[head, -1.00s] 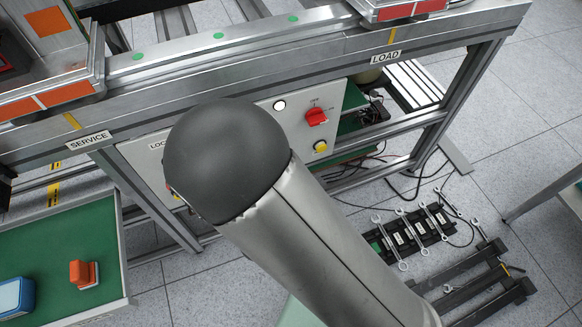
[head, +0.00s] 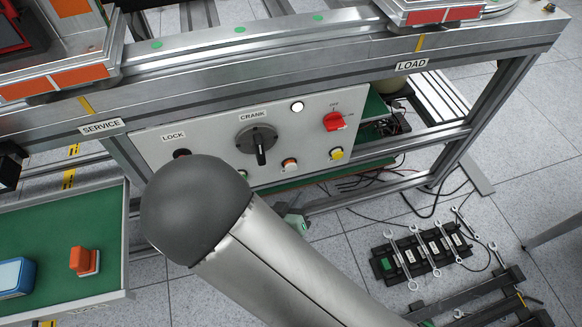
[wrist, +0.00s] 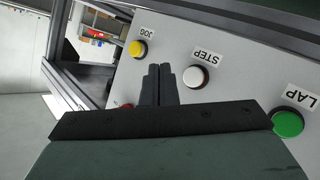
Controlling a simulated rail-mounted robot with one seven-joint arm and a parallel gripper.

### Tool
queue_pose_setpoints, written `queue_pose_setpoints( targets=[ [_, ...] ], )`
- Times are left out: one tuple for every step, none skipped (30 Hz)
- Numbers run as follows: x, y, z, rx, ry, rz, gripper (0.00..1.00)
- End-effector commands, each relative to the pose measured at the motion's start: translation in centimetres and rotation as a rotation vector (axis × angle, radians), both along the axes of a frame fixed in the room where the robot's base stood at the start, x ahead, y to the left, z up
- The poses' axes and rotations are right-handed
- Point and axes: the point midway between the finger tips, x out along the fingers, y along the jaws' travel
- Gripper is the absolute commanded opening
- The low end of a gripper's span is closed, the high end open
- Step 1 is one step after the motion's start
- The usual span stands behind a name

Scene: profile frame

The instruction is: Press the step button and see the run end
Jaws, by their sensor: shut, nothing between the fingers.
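The step button (wrist: 196,77) is a white round button in a dark ring beside the label STEP, upside down in the wrist view. My gripper (wrist: 160,72) is shut and empty. Its dark fingertips appear just left of the step button, between it and the yellow JOG button (wrist: 138,48); the gap to the panel cannot be told. In the head view the control panel (head: 215,125) shows under the bench rail, and my arm covers its lower left. My fingers cannot be made out there.
The green LAP button (wrist: 288,123) lies right of STEP in the wrist view. The head view shows a black crank (head: 258,143), a red rotary switch (head: 333,121) and a white round light (head: 297,107). Wrenches on a black rack (head: 420,252) and cables lie on the floor.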

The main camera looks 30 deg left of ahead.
Motion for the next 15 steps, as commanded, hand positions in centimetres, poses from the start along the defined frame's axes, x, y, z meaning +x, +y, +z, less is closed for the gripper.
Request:
queue_pose_setpoints(
  targets=[
    [0.6,0.6,-0.1,0.003,-0.001,-0.001,0.0],
    [0.9,0.9,0.0,0.003,-0.002,-0.001,0.0],
    [1.3,1.3,-0.1,0.003,-0.002,-0.001,0.0],
    [1.6,1.7,-0.1,0.003,-0.001,-0.001,0.0],
    [1.8,2.0,-0.1,0.003,-0.001,-0.001,0.0],
    [2.2,2.4,-0.1,0.003,-0.002,-0.001,0.0],
    [2.5,2.6,0.0,0.003,-0.002,-0.001,0.0],
    [2.7,2.9,0.1,0.002,-0.001,-0.001,0.0],
    [3.0,3.2,0.1,0.002,0.0,-0.001,0.0],
    [3.2,3.4,0.1,0.002,0.0,-0.001,0.0],
    [3.4,3.6,0.0,0.001,0.001,-0.002,0.0],
    [3.6,3.8,0.0,0.001,0.001,-0.002,0.0],
    [3.7,4.0,0.0,0.001,0.0,-0.002,0.0],
    [3.8,4.1,0.0,0.001,0.0,-0.002,0.0],
    [3.9,4.2,0.0,0.001,0.001,-0.001,0.0]
  ],
)
